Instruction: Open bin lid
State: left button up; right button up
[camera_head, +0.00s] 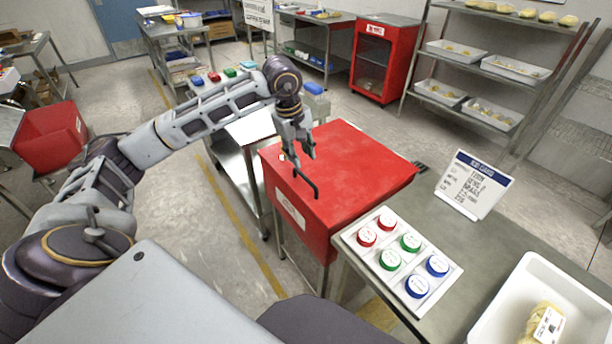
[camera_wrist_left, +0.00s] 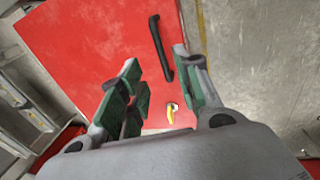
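The red bin (camera_head: 300,215) stands in the middle of the head view with its flat red lid (camera_head: 350,165) closed. A black bar handle (camera_head: 306,184) sits on the lid near its front left edge. My left gripper (camera_head: 301,152) is above the lid, just behind the handle, with its fingers apart and nothing between them. In the left wrist view the open fingers (camera_wrist_left: 160,85) point at the red lid, and the black handle (camera_wrist_left: 160,48) lies between them, closer to the right finger. I cannot tell whether that finger touches it. My right gripper is not in view.
A metal cart (camera_head: 246,128) stands left of the bin. A red cabinet (camera_head: 384,58) is behind.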

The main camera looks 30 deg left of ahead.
aim_at(307, 179)
pick_arm(q)
jog(key=f, duration=0.3)
jog(key=w+f, duration=0.1)
jog(key=f, duration=0.5)
jog(key=shift+w+d+f, duration=0.4)
grip_shut()
